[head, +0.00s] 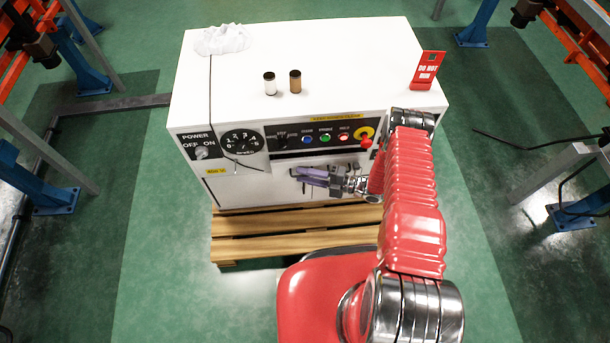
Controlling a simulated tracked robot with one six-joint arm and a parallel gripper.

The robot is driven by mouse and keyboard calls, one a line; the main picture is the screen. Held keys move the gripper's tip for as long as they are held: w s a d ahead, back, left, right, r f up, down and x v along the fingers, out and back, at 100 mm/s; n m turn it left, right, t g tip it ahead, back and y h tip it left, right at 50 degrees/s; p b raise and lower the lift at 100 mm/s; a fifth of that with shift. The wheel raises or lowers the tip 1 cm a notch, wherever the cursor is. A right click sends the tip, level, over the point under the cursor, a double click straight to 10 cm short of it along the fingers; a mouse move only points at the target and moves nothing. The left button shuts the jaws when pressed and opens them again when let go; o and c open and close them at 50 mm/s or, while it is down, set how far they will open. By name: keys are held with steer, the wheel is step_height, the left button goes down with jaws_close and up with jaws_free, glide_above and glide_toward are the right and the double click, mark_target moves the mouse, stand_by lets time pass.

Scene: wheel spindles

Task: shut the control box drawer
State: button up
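The white control box (330,62) stands on a wooden pallet, its control panel facing me. Below the row of buttons is a dark strip, with a pale front section (282,187) under it that looks like the drawer. My arm covers its right part, and I cannot tell how far it stands out. My gripper (306,175), with purple-grey fingers, is in front of this section and points left. Its fingers look close together, but their gap is not clear. I cannot tell whether they touch the drawer.
Two small bottles (295,82), a crumpled white cloth (222,40) and a red sign (427,70) are on top of the box. The pallet (240,245) sticks out below. Blue and orange racks (85,65) stand at both sides. Green floor between is clear.

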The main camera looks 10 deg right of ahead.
steer(key=shift+c, duration=0.5)
jaws_close()
steer(key=shift+f, duration=0.15)
stand_by(0.9)
